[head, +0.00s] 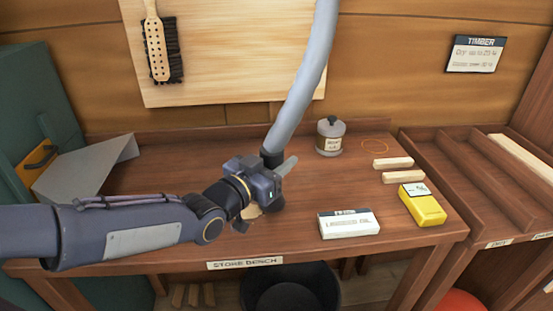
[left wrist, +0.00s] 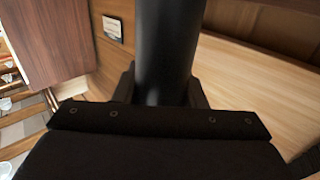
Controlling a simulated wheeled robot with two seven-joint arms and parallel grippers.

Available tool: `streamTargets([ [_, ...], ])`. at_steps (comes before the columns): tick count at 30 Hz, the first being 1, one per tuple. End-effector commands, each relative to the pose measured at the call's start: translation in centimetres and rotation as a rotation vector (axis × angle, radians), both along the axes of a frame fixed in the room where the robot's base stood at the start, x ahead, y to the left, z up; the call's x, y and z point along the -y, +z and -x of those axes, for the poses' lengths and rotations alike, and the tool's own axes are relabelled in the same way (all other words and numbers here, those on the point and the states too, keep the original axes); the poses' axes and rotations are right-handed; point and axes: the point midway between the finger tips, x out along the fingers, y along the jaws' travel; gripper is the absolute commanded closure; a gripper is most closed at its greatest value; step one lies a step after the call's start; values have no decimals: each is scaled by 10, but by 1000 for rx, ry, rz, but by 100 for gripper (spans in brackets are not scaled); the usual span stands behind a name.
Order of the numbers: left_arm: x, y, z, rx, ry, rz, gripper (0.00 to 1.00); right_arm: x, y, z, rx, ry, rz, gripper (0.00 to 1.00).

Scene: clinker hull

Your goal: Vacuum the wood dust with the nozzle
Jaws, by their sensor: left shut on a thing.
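My left gripper (head: 268,188) is over the front middle of the bench and is shut on the black nozzle (left wrist: 166,50), which fills the middle of the left wrist view between the fingers. A thick grey hose (head: 300,85) comes down from above to a dark end at the gripper. The nozzle's lower tip is hidden behind the gripper in the head view. A small tan patch (head: 250,211), perhaps the wood dust, shows just below the gripper; most of it is covered. I cannot tell whether the nozzle touches it. My right gripper is not in view.
On the bench (head: 180,235), a lidded jar (head: 330,136), two wood blocks (head: 403,177), a white box (head: 348,223) and a yellow box (head: 423,208) stand to the right. A grey sloped panel (head: 85,168) is at left. A black bucket (head: 290,290) stands below. The bench's left middle is clear.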

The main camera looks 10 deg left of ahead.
Motion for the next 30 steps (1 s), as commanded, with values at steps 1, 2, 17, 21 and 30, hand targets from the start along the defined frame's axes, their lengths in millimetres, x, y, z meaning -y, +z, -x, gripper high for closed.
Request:
streamTargets([
  [1, 0, 0, 2, 3, 0, 1, 100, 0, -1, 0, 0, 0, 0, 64],
  [2, 0, 1, 2, 2, 0, 0, 100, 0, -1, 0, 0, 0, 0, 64],
  [17, -7, 1, 3, 1, 3, 0, 100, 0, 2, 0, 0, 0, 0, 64],
  [21, -13, 1, 5, 1, 3, 0, 100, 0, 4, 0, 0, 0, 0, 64],
  [30, -28, 2, 9, 1, 3, -1, 100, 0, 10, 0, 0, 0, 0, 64],
])
